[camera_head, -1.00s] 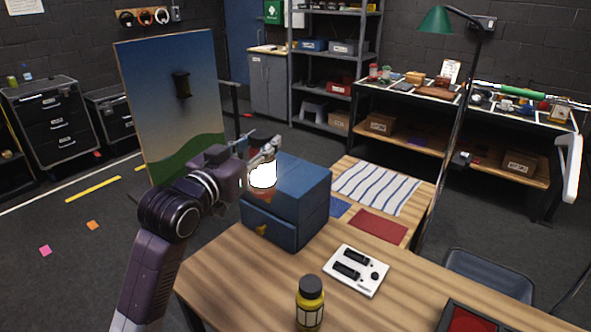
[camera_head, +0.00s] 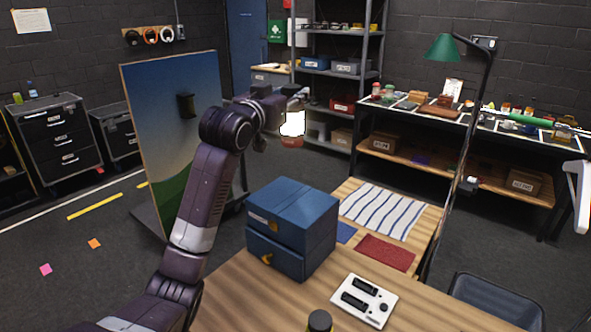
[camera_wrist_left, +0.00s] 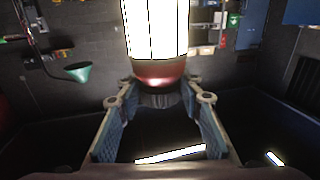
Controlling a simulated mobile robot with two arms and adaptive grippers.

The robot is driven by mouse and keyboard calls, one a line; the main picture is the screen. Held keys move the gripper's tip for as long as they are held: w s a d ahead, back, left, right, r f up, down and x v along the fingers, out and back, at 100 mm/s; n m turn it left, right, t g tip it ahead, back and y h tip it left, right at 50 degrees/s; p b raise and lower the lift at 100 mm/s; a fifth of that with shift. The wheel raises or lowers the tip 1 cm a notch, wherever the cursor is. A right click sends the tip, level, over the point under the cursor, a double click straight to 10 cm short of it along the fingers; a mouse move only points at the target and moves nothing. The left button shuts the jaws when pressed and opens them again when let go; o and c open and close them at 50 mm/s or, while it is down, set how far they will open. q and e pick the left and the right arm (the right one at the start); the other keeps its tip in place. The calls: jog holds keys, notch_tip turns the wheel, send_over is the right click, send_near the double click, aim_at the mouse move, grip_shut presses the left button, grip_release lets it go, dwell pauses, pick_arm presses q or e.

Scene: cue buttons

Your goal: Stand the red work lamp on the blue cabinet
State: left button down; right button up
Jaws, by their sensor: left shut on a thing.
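The red work lamp (camera_head: 292,142) has a glowing white middle and a red lower part. My left gripper (camera_head: 298,97) is shut on its top end, and the lamp hangs roughly upright below the fingers. In the left wrist view the lamp's red cap (camera_wrist_left: 158,73) is close to the fingertips (camera_wrist_left: 160,92), and its white part runs out of the top edge. The blue cabinet (camera_head: 290,218) stands on the wooden table, lower in the picture, its top bare. The lamp is held above and apart from it. My right gripper is not in view.
A white panel with black switches (camera_head: 364,300) lies right of the cabinet. A dark bottle cap (camera_head: 319,320) shows at the bottom edge. A painted board (camera_head: 165,100) stands behind my left arm.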

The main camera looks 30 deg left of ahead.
pick_arm(q)
notch_tip(320, 180, down, 17)
jog(key=p, duration=0.2)
jog(key=shift+p, duration=0.4)
jog(key=c, duration=1.4)
grip_release()
jog(key=shift+f, duration=0.1)
jog(key=shift+o, duration=0.2)
jog(key=shift+s, duration=0.15)
